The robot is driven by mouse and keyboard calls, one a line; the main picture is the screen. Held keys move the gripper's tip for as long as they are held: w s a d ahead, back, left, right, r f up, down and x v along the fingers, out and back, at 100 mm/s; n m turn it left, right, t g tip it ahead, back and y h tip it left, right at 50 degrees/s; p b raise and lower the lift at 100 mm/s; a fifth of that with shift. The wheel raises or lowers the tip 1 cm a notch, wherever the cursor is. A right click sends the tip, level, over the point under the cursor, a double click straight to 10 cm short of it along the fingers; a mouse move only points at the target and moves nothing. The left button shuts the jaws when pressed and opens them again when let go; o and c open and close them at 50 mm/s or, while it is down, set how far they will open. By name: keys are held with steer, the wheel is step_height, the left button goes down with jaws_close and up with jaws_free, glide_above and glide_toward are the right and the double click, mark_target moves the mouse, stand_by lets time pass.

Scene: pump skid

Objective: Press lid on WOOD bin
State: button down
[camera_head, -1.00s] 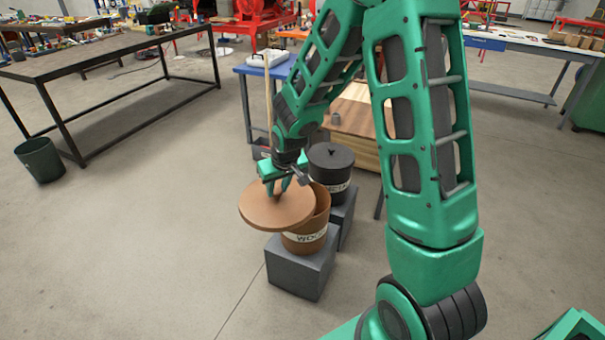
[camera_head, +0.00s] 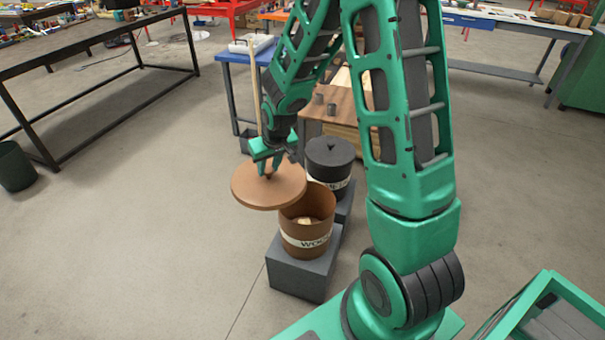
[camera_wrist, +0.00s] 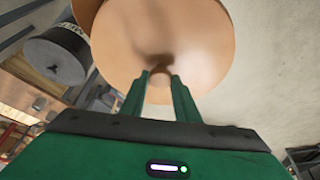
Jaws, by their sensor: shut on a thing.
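The brown WOOD bin (camera_head: 305,238) stands upright on a grey block in the head view, its mouth mostly uncovered with pale pieces inside. The round brown lid (camera_head: 262,192) is held above and to the left of the bin's mouth, overlapping its left rim in the picture. My gripper (camera_head: 268,174) is shut on the lid's small knob from above. In the wrist view the lid (camera_wrist: 195,45) fills the upper middle, with the gripper fingertips (camera_wrist: 160,76) at its knob. A brown edge behind the lid at upper left is largely hidden.
A black lidded bin (camera_head: 330,165) stands just behind the WOOD bin; it also shows in the wrist view (camera_wrist: 55,60). The grey block (camera_head: 298,275) supports the WOOD bin. A wooden-topped crate (camera_head: 335,112) stands behind.

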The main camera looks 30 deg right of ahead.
steer(key=shift+a, duration=0.5)
steer(key=shift+w+d+f, duration=0.15)
steer(key=shift+f, duration=0.05)
steer(key=d+f+m+h, duration=0.1)
steer(key=d+f+m, duration=0.1)
steer(key=d+f, duration=0.45)
steer(key=d+f+m+h, duration=0.15)
steer(key=d+f, duration=0.25)
steer(key=d, duration=0.5)
step_height(320, 180, down, 6)
steer(key=shift+a+m+y, duration=0.15)
steer(key=shift+m+y, duration=0.2)
steer(key=shift+y, duration=0.1)
steer(key=shift+s, duration=0.25)
steer(key=shift+f, duration=0.15)
stand_by(1.1)
